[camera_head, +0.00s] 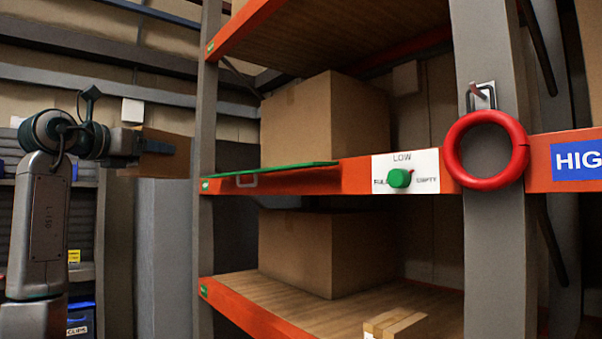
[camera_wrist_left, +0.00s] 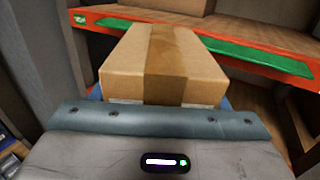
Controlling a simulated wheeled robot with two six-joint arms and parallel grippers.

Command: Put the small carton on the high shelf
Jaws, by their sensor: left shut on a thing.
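A small brown carton (camera_wrist_left: 165,65) with a darker tape strip fills the middle of the left wrist view. My left gripper (camera_head: 150,148) is shut on it, raised left of the rack; in the head view the carton (camera_head: 168,158) shows as a dark brown shape at the gripper. An orange-edged shelf (camera_wrist_left: 240,58) with a green strip (camera_wrist_left: 262,57) lies beyond the carton in the wrist view. In the head view, a green mat (camera_head: 285,174) lies along this shelf's front, left of a LOW sign (camera_head: 405,168). A partly cut-off blue sign reading "HIG" (camera_head: 578,160) is on the orange beam at right. My right gripper is out of view.
A large box (camera_head: 325,120) stands behind the mat, another (camera_head: 325,250) on the shelf below. A taped box (camera_head: 393,325) sits at the lower shelf's front. A grey upright (camera_head: 207,130) stands between my gripper and the shelves. A red ring (camera_head: 453,155) hangs on the right post.

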